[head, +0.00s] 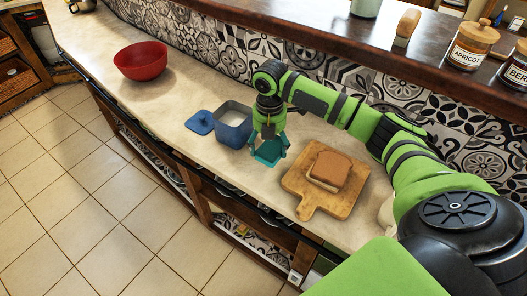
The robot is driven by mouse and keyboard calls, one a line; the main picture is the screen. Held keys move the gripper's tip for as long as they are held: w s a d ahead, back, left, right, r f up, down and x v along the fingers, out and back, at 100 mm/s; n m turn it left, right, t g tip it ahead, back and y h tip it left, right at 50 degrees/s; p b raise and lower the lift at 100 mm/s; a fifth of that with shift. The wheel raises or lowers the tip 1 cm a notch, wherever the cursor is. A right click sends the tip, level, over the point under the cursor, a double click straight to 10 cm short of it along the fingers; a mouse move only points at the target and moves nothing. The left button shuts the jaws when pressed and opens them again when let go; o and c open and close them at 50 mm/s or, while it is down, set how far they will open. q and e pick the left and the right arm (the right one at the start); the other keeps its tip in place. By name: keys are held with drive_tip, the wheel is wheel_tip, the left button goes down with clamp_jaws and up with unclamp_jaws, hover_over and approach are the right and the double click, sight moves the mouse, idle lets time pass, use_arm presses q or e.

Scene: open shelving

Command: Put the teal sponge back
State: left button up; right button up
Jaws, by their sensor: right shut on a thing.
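The teal sponge (267,154) is at the fingertips of my right gripper (269,147), which is shut on it. The gripper points down over the counter, between a blue square container and a cutting board. The sponge is low, at or just above the counter top; I cannot tell whether it touches. My left gripper is not in the head view.
The blue container (233,127) stands open just left of the gripper, its blue lid (200,122) beside it. The cutting board (317,204) with bread (330,168) lies to the right. A red bowl (141,61) stands farther left. Jars (470,46) line the raised ledge.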

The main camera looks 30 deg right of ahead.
sight(264, 154)
drive_tip(key=shift+w+a+f, duration=0.45)
drive_tip(key=shift+a, duration=0.15)
wheel_tip(264, 154, down, 3)
drive_tip(key=shift+f+p, duration=0.1)
drive_tip(key=shift+p, duration=0.55)
drive_tip(key=shift+f, duration=0.45)
drive_tip(key=shift+f, duration=0.1)
drive_tip(key=o, duration=0.9)
wheel_tip(264, 154, up, 12)
drive_tip(key=shift+r+b, duration=0.15)
drive_tip(key=shift+b, duration=0.75)
